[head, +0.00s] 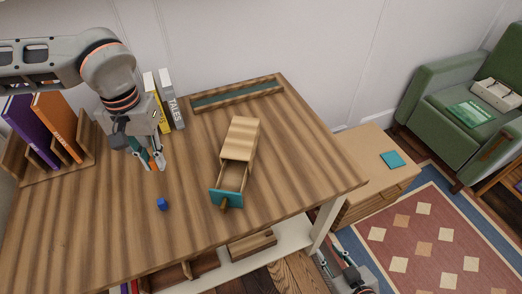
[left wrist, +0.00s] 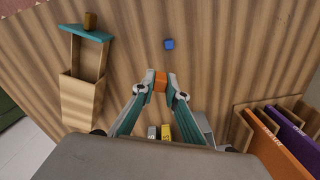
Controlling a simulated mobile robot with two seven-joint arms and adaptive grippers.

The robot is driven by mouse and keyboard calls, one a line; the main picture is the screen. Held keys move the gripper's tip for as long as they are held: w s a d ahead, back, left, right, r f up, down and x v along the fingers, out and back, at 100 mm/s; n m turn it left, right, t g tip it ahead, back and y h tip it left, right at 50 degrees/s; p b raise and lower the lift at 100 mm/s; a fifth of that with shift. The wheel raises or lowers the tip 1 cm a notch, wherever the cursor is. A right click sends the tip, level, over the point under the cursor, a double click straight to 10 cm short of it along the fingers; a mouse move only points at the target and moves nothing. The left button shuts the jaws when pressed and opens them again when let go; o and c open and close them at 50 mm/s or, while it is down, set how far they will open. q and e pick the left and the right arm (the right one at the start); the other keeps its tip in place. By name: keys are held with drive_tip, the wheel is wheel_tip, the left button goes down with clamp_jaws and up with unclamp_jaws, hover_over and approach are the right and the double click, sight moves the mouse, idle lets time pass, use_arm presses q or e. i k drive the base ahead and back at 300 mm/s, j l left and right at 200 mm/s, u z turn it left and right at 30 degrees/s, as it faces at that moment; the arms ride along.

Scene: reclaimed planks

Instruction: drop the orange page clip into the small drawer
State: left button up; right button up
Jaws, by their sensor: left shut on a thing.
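The orange page clip (left wrist: 160,82) is pinched between the fingertips of my left gripper (left wrist: 160,83), over the desk. In the head view my left gripper (head: 158,160) points down left of the small drawer, and the clip is hard to make out there. The small drawer (head: 226,197) has a teal front and a wooden knob. It is pulled out of its wooden box (head: 241,137), and its open top shows. The drawer also shows at upper left in the left wrist view (left wrist: 85,33). My right gripper (head: 334,262) hangs low beyond the desk's front edge, its fingers apart.
A blue cube (head: 162,204) lies on the desk left of the drawer. Books (head: 172,99) stand behind my left gripper, and a book rack (head: 60,160) is at the left. A shallow tray (head: 237,93) lies at the back. The desk between cube and drawer is clear.

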sight(226, 188)
drive_tip(key=z, duration=0.45)
drive_tip(key=l+z, duration=0.15)
drive_tip(key=z, duration=0.7)
drive_tip(key=i+l+z, duration=0.1)
drive_tip(key=z, duration=0.2)
drive_tip(key=i+z, duration=0.25)
drive_tip(key=u, duration=0.45)
drive_tip(key=i+l+u, duration=0.1)
drive_tip(key=u, duration=0.35)
drive_tip(key=i+l+u, duration=0.1)
drive_tip(key=u, duration=0.8)
drive_tip(key=l+u, duration=0.2)
drive_tip(key=u, duration=0.25)
drive_tip(key=l+u, duration=0.1)
drive_tip(key=u, duration=0.35)
drive_tip(key=i+l, duration=0.05)
